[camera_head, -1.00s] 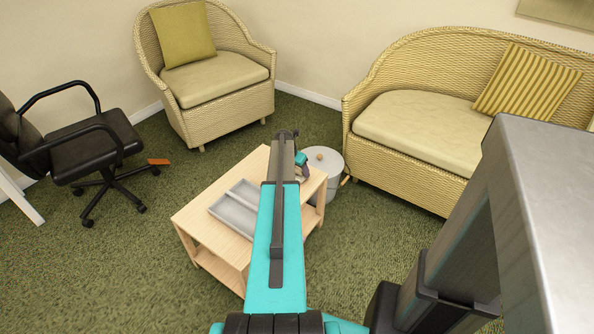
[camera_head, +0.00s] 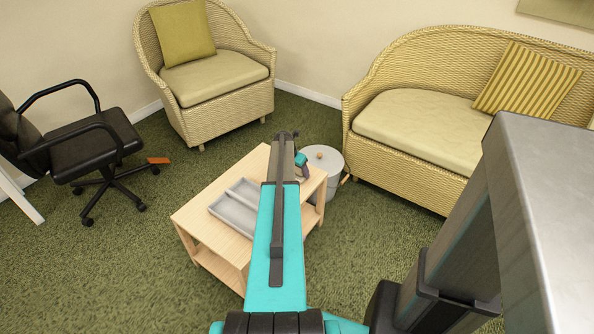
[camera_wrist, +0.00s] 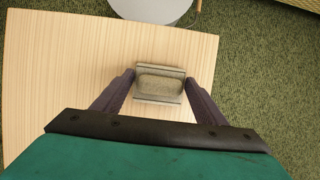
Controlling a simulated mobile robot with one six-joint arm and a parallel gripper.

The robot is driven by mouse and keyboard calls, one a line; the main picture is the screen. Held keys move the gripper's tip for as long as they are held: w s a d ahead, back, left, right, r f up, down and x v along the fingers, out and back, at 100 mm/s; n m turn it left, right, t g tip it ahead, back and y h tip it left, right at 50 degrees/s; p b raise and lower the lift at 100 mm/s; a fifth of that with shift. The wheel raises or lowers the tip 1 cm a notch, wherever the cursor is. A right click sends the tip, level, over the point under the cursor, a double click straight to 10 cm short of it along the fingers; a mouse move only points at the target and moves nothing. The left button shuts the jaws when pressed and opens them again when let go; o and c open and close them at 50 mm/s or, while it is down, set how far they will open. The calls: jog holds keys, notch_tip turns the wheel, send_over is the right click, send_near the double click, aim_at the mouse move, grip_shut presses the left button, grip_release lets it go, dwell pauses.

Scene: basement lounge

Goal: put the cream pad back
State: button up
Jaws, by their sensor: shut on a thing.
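The cream pad (camera_wrist: 160,83) is a small block with a speckled beige face and grey edges, seen in the wrist view. My gripper (camera_wrist: 160,80) is shut on it, one dark finger at each side. The pad is over the light wooden table (camera_wrist: 60,75); I cannot tell whether it touches the top. In the head view, my arm hides the pad, and only a small part of my gripper (camera_head: 304,171) shows at the table's far right corner.
A grey divided tray (camera_head: 222,213) lies on the table (camera_head: 190,216), partly behind my arm. A round grey lidded container (camera_head: 331,182) stands beyond the table's right corner.

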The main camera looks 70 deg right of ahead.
jog(key=o, duration=1)
jog(key=shift+o, duration=0.2)
jog(key=v, duration=1.3)
jog(key=shift+a+r+p, duration=0.25)
jog(key=shift+r+p, duration=0.05)
jog(key=shift+w, duration=0.1)
